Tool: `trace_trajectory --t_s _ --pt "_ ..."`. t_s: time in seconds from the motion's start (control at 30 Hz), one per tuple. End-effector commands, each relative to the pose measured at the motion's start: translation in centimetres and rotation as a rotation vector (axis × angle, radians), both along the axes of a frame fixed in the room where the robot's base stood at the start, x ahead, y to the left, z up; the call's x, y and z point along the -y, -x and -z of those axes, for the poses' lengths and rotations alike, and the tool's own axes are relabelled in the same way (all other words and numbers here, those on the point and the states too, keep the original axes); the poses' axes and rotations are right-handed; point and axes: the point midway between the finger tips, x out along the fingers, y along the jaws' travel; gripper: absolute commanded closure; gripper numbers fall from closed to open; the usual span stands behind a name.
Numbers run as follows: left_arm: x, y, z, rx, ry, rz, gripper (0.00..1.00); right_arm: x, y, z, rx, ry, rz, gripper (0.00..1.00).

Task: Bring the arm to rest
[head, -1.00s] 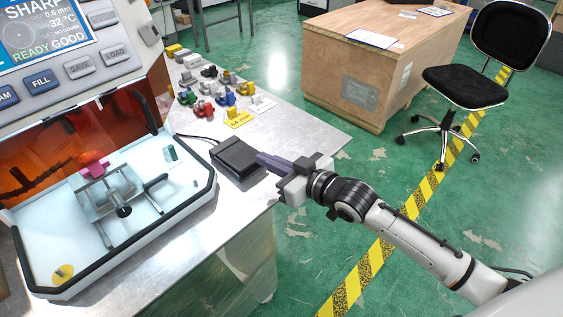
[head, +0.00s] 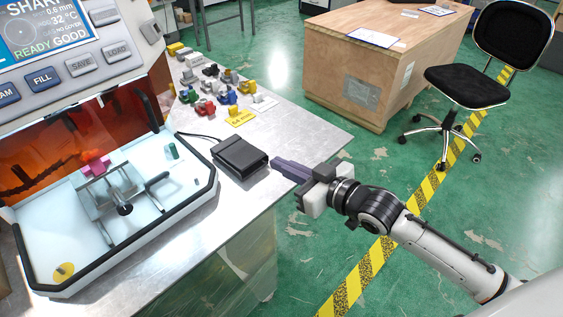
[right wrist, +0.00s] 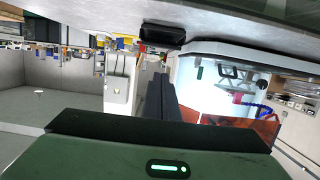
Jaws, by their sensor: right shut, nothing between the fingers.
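My right gripper (head: 283,168) reaches in from the lower right in the head view. Its purple-grey fingers are shut together with nothing between them. The fingertips point left, just right of a black box-shaped device (head: 240,157) with a cable, which lies near the edge of the metal table (head: 290,121). The fingers and the device are apart. In the right wrist view the shut fingers (right wrist: 160,96) show dark in the middle, and the black device (right wrist: 162,34) shows above them. My left gripper is in neither view.
A machine (head: 130,250) with an orange window and lit white tray stands on the table at left. Several small coloured parts (head: 205,108) lie at the table's back. A wooden crate (head: 365,65) and a black chair (head: 467,87) stand on the green floor, where yellow-black tape (head: 395,235) runs.

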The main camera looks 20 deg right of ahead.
Motion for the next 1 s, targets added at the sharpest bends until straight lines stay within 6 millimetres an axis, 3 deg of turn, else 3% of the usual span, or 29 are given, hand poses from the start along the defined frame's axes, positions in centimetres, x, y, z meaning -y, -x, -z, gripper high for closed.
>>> trace_trajectory --t_s 0.23,0.37,0.47,0.6,0.7,0.83,1.0 --pt "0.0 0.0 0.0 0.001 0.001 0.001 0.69 -0.1 0.3 0.5 -0.008 -0.001 0.002 1.0" --pt "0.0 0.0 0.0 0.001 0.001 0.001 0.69 -0.6 2.6 4.4 -0.076 -0.002 0.026 1.0" --pt "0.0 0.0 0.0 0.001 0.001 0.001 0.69 -1.1 6.4 9.6 -0.174 0.002 0.064 1.0" --pt "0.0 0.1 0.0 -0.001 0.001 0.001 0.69 -1.5 13.3 16.7 -0.328 0.031 0.126 1.0" --pt "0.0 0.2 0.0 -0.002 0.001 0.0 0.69 -1.6 18.1 20.3 -0.427 0.058 0.162 1.0" --pt "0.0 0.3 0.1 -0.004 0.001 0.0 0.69 -1.6 22.5 23.1 -0.514 0.085 0.192 1.0" --pt "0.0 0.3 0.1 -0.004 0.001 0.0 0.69 -1.5 24.7 24.3 -0.556 0.103 0.204 1.0"
